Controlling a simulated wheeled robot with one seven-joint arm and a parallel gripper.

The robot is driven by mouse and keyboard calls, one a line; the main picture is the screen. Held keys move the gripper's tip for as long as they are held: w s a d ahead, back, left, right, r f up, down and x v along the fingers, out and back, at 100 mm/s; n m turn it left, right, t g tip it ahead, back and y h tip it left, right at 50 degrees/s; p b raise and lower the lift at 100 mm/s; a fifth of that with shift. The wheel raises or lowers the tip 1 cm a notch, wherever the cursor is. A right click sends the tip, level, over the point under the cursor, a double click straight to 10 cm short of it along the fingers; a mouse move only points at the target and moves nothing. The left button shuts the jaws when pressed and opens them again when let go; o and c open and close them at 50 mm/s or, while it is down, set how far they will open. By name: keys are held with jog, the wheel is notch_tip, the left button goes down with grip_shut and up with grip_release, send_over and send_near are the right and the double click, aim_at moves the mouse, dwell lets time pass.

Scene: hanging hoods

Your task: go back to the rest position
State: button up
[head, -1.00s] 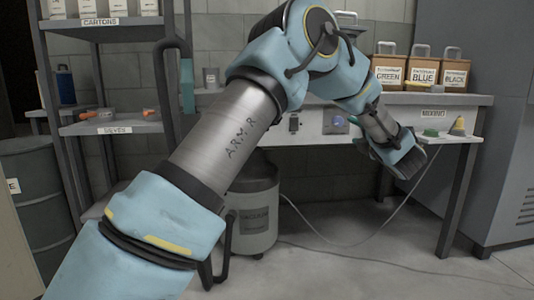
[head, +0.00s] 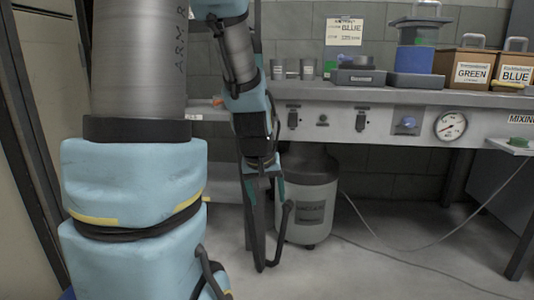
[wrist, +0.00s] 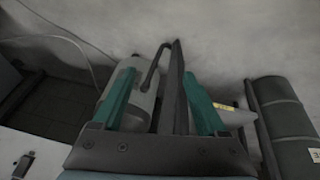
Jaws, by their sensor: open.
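My arm fills the left of the head view. My gripper (head: 264,190) hangs pointing down in front of the workbench, just left of the grey vacuum drum in the picture. Its two teal fingers are apart. In the wrist view my gripper (wrist: 162,85) is open, with its fingers spread to left and right. A dark bent bar (wrist: 178,85) shows between the fingers; whether it touches them I cannot tell. Nothing is clearly held.
A dark drum (wrist: 288,120) is at right in the wrist view.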

jog(key=s+a+r+m+g+y+p, duration=0.1)
jog(key=s+a+g+p, duration=0.15)
jog(key=s+a, duration=0.55)
notch_tip(320, 180, up, 36)
jog(key=d+p, duration=0.1)
jog(key=p, duration=3.4)
jog(key=shift+d+p, duration=0.15)
jog(key=shift+p, duration=0.25)
jog(key=shift+s, duration=0.1)
